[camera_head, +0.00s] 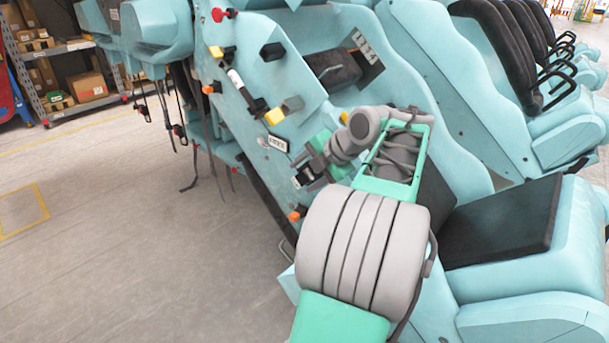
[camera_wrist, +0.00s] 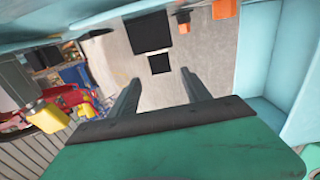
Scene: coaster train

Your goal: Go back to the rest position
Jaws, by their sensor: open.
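My gripper (camera_head: 303,178) is beside the light blue side panel of the coaster train (camera_head: 385,22), among its coloured knobs. In the wrist view my gripper (camera_wrist: 161,76) has its two dark fingers spread wide with nothing between them. Grey surface and two black squares (camera_wrist: 148,32) show beyond the fingers. My arm bends from the bottom of the head view up to the elbow and then left to the gripper. It hides part of the panel and seat behind it. I cannot tell whether the fingertips touch the panel.
A black seat cushion (camera_head: 503,225) is at the right. Dark straps (camera_head: 213,150) hang at the left. The floor (camera_head: 120,250) at lower left is clear.

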